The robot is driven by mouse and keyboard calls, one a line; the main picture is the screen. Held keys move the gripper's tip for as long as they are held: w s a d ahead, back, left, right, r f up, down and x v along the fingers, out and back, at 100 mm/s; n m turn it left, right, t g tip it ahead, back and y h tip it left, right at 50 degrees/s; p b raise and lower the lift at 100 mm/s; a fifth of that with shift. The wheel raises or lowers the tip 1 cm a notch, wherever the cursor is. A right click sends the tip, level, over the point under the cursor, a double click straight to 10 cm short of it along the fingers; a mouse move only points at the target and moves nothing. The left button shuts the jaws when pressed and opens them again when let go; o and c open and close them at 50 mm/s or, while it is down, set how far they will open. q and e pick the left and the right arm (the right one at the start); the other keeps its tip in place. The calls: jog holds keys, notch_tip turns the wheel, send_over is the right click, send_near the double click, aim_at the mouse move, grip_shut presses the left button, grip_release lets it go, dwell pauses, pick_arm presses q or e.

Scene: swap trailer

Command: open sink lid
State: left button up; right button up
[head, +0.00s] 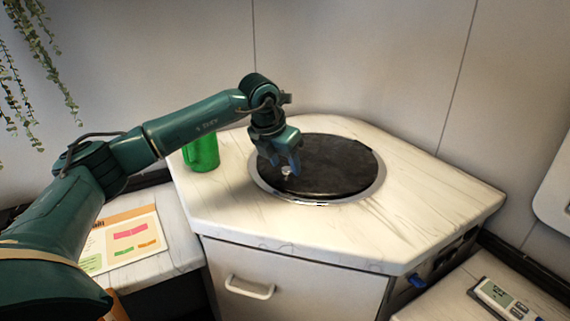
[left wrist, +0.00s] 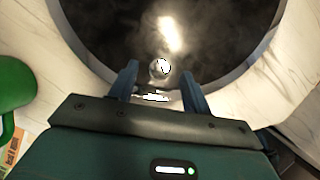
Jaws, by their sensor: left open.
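The sink lid (head: 335,165) is a dark round plate lying flat and closed in a silver rim (head: 338,202) on the white counter. Its small shiny knob (head: 287,171) is at the lid's left front edge. My left gripper (head: 288,170) points down over that edge. In the left wrist view its two fingers (left wrist: 163,85) are apart, with the knob (left wrist: 159,69) between or just beyond their tips. I cannot tell whether they touch it. The dark lid (left wrist: 205,30) fills the top of that view. My right gripper is not in view.
A green mug (head: 202,152) stands on the counter left of the sink, close to my left arm; it also shows in the left wrist view (left wrist: 14,85). A cabinet handle (head: 249,288) is below. A small device (head: 503,298) lies at lower right. The counter's right side is clear.

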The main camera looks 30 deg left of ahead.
pick_arm(q)
jog(key=shift+w+f, duration=0.2)
jog(key=shift+f, duration=0.35)
grip_shut()
